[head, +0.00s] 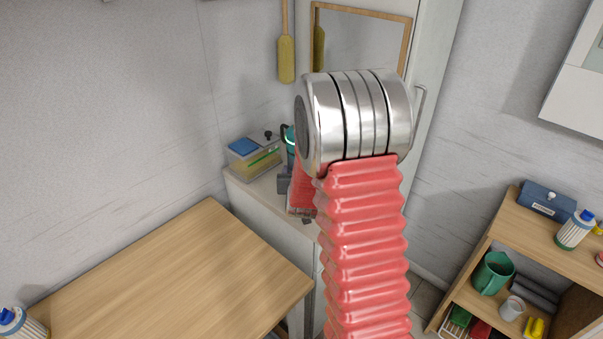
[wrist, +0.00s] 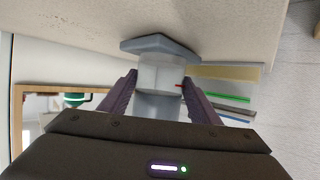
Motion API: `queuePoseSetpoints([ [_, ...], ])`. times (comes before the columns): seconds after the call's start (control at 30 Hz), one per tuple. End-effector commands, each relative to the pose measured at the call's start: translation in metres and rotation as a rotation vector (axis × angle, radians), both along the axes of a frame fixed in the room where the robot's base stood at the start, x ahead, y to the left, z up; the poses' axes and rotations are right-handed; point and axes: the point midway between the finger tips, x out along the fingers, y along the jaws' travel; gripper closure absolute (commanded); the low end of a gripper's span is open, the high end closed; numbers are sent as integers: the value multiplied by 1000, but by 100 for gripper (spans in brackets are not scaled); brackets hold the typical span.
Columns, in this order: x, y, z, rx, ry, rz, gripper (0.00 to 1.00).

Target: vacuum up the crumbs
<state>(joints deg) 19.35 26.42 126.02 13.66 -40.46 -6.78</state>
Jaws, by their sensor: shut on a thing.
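In the wrist view my gripper (wrist: 160,98) is shut on a hand vacuum (wrist: 160,47). The vacuum has a pale grey body between the two dark fingers and a wider blue-grey end beyond them. That end is close to a pale speckled surface (wrist: 80,22); I cannot tell whether they touch. In the head view my red and silver arm hides the gripper and most of the vacuum.
A white cabinet top (head: 256,188) behind my arm holds a clear box (head: 250,160) with a blue item and a teal object (head: 290,137). A bare wooden table (head: 185,270) is at lower left. A wooden shelf (head: 490,233) with cleaning things stands at right.

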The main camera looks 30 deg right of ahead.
Motion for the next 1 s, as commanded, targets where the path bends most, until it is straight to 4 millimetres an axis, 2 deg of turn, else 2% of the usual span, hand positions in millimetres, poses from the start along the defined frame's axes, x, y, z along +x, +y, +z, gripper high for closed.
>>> queuePoseSetpoints([
  [0.4, 13, 3, 1, -2, -4, 0, 70],
  [1.0, 15, -2, 1, -2, -2, 0, 70],
])
